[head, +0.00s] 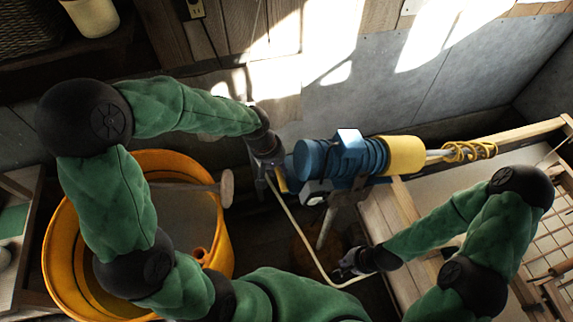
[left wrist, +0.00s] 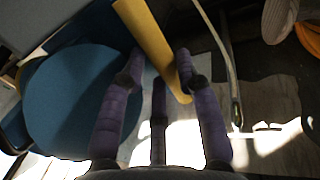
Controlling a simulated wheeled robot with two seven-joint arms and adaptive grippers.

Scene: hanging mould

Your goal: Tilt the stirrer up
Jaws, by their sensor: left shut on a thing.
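The stirrer has a blue ribbed motor (head: 340,158) and a yellow collar (head: 403,156). It lies lengthwise to the right at the centre of the head view. A yellow bar (head: 282,181) sticks out by the motor's left end. My left gripper (head: 272,165) is at that end. In the left wrist view, the yellow bar (left wrist: 148,40) passes between the purple fingers of my left gripper (left wrist: 160,75), which are shut on it. The round blue motor end (left wrist: 75,100) is beside them. My right gripper (head: 347,264) is low, below the motor; its finger state is unclear.
A large orange tub (head: 60,250) stands at the left, with a wooden-ended rod (head: 227,188) across its rim. A pale hose (head: 300,230) curves down from near my left gripper toward my right one. A wooden frame (head: 400,205) stands at the right.

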